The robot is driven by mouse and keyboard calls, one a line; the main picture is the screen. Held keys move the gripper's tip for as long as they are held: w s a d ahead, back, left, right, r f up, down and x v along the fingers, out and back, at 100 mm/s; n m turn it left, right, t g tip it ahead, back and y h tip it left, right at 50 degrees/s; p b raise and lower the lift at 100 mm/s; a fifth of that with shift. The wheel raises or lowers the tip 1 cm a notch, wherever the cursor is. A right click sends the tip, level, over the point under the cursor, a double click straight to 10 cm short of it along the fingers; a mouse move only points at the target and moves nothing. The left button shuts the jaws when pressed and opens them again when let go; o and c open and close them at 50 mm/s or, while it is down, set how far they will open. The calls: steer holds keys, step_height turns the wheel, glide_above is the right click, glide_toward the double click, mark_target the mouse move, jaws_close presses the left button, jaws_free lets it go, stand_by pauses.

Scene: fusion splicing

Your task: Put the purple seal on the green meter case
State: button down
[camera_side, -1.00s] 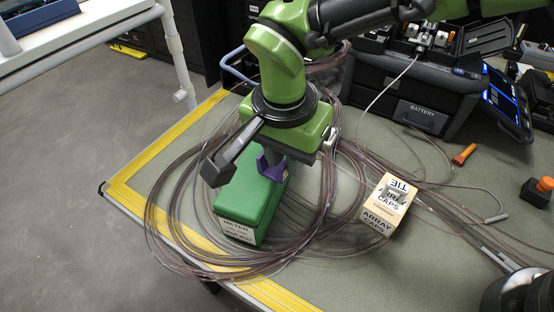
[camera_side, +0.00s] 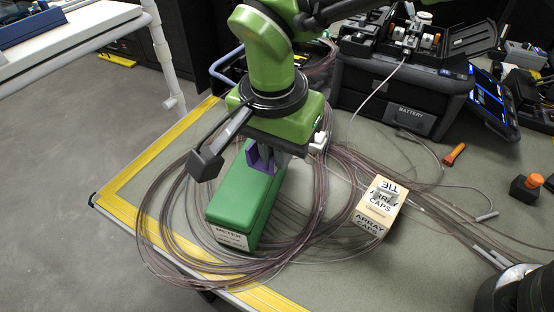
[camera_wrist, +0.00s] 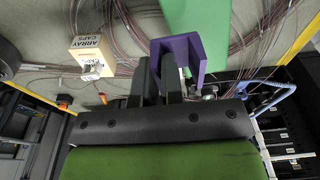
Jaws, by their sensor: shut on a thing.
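The green meter case (camera_side: 240,208) lies on the bench with a white label on its near end. It also shows at the top of the wrist view (camera_wrist: 195,16). My gripper (camera_side: 268,160) is over the far end of the case, shut on the purple seal (camera_side: 259,158). In the wrist view the purple seal (camera_wrist: 194,50) is at the tips of the fingers (camera_wrist: 171,72), in front of the green case. Part of the seal and the case's far end are hidden by my gripper. I cannot tell whether the seal touches the case.
Loops of cable (camera_side: 165,240) surround the case. A box of array caps (camera_side: 379,208) stands to its right. A black battery unit (camera_side: 400,95) is behind. An orange-topped block (camera_side: 526,188) is at far right. Yellow tape (camera_side: 150,158) marks the bench edge.

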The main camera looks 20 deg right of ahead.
step_height(320, 180, up, 7)
steer(key=shift+r, duration=0.1)
step_height(320, 180, down, 10)
stand_by(0.5)
steer(key=c, duration=1.3)
jaws_free()
steer(key=shift+o, duration=0.2)
